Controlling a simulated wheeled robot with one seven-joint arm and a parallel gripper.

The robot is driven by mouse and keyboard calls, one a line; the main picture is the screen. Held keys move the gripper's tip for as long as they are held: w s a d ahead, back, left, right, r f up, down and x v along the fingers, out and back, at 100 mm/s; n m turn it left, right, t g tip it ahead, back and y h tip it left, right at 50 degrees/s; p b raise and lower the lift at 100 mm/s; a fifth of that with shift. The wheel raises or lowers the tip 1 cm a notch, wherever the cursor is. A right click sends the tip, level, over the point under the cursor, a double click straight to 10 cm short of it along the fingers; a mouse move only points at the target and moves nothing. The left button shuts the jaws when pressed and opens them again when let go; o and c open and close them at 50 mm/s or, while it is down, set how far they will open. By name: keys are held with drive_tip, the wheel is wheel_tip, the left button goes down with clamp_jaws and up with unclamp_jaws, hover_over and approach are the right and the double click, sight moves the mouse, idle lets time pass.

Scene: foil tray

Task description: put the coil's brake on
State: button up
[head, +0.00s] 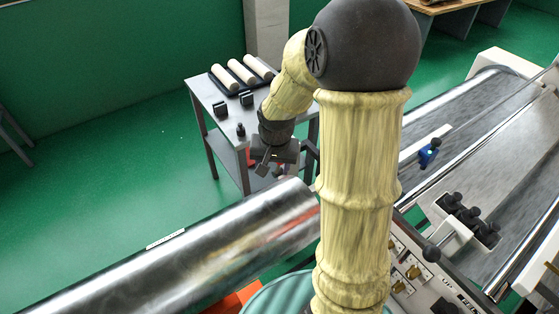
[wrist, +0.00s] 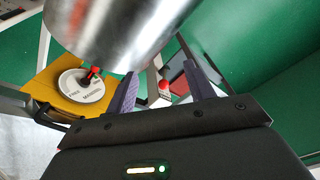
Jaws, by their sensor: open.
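The coil is a shiny metal roll (head: 200,250), lying slantwise across the lower left of the head view. Its end also fills the top of the wrist view (wrist: 110,35). A red handle (wrist: 91,76) stands on the dial, partly behind the coil. My gripper (wrist: 161,70) is open and empty, its fingers just below the coil and to the right of the dial. In the head view my gripper (head: 270,160) hangs near the coil's far end.
A grey side table (head: 215,115) behind holds several pale rolls (head: 242,70) and small dark blocks. A conveyor-like machine (head: 480,130) with black knobs stands at the right. A red button (wrist: 165,85) shows beyond my fingers. Green floor lies open at the left.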

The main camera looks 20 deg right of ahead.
sight(278, 167)
drive_tip(key=w+d+f+m+y+p, duration=0.1)
drive_tip(key=w+d+f+m, duration=0.1)
drive_tip(key=w+d+m, duration=0.6)
drive_tip(key=w+d, duration=0.2)
drive_tip(key=w, duration=0.2)
drive_tip(key=shift+t, duration=0.3)
drive_tip(key=shift+d, duration=0.1)
drive_tip(key=shift+f, duration=0.1)
drive_tip(key=p+x, duration=0.4)
drive_tip(key=x, duration=1.3)
drive_tip(key=shift+f+p, duration=0.2)
drive_tip(key=shift+p, duration=0.1)
clamp_jaws()
